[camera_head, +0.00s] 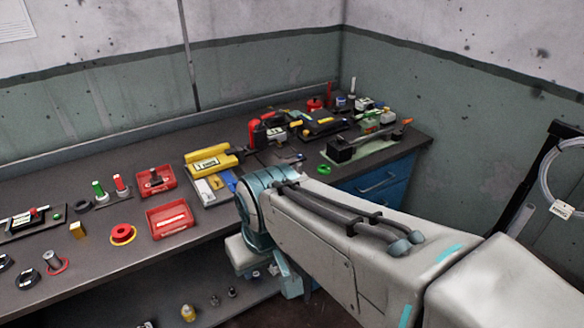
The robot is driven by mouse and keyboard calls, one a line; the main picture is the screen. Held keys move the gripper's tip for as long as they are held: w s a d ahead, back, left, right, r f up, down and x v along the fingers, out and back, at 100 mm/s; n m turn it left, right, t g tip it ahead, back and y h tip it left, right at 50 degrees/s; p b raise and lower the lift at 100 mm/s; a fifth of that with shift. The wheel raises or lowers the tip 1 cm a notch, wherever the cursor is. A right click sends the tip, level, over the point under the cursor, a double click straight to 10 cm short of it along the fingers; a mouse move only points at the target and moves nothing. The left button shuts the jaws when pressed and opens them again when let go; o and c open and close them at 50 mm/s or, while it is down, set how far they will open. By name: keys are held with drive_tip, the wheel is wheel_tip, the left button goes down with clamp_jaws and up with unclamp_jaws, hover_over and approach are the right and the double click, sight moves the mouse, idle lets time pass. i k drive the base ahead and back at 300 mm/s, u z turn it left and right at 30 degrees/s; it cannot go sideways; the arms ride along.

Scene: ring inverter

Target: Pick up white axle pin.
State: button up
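A slim white bar, which looks like the white axle pin (171,220), lies flat in the front red tray (151,231) on the dark workbench. My pale arm reaches in from the lower right and bends down at a teal joint in front of the bench edge. The tray is to the left of this joint, well apart from it. My gripper cannot be made out, so its fingers and anything in them are unseen.
A second red tray (142,190) holds a dark part behind the first. Yellow tool (212,160) and clutter fill the bench's right side. Small bottles (188,312) stand on the lower shelf.

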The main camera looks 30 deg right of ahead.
sight(299, 165)
drive_tip(key=z, duration=0.7)
drive_tip(key=i, duration=1)
drive_tip(key=z, duration=0.25)
drive_tip(key=k, duration=0.5)
drive_tip(key=z, duration=0.7)
drive_tip(key=i, duration=0.8)
drive_tip(key=u, duration=0.05)
